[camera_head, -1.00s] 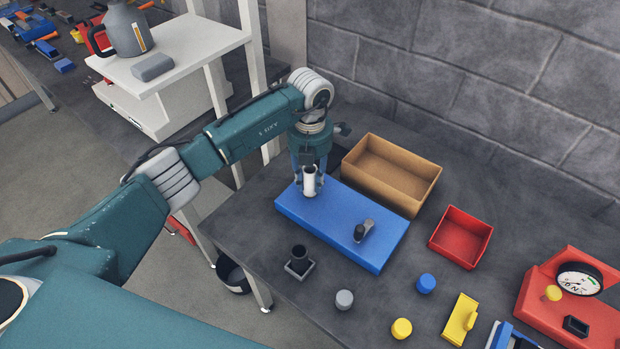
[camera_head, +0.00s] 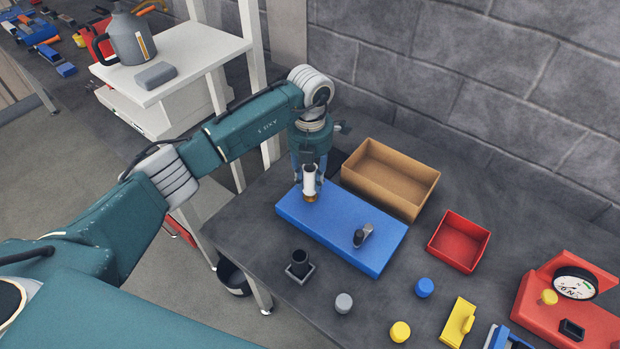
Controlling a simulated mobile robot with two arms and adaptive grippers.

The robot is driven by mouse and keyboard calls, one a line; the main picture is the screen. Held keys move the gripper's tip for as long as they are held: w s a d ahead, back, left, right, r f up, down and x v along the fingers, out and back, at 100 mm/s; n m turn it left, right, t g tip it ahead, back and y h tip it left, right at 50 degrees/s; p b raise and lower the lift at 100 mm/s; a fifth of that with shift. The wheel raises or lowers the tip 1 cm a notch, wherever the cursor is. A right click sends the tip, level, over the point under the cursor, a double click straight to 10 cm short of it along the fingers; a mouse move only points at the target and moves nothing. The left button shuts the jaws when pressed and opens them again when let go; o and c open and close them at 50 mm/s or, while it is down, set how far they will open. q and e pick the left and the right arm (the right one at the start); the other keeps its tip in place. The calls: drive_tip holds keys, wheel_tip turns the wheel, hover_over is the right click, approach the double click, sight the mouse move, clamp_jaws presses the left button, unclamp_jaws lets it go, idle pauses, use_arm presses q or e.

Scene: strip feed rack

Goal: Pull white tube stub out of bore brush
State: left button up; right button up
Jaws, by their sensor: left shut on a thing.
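The white tube stub (camera_head: 310,181) stands upright above the left end of the blue block (camera_head: 320,228). My left gripper (camera_head: 311,177) is shut on the stub, its fingers at either side, pointing down. A small brass-brown piece, which looks like the bore brush (camera_head: 311,198), shows right under the stub's lower end, at the block's top. I cannot tell how much of the brush is inside the stub. My right gripper is out of view.
A dark grey fitting (camera_head: 363,236) stands on the block's right part. A cardboard box (camera_head: 425,202) lies behind, a red tray (camera_head: 452,264) to the right. A black cup (camera_head: 299,264) and coloured caps stand in front. The bench is bare between them.

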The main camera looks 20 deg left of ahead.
use_arm(q)
drive_tip(key=shift+r+p, duration=0.8)
drive_tip(key=shift+r, duration=0.75)
drive_tip(key=shift+r+p, duration=0.8)
drive_tip(key=shift+r, duration=0.75)
drive_tip(key=shift+r+p, duration=0.7)
drive_tip(key=shift+r, duration=0.8)
drive_tip(key=shift+r+p, duration=0.7)
drive_tip(key=shift+r, duration=0.8)
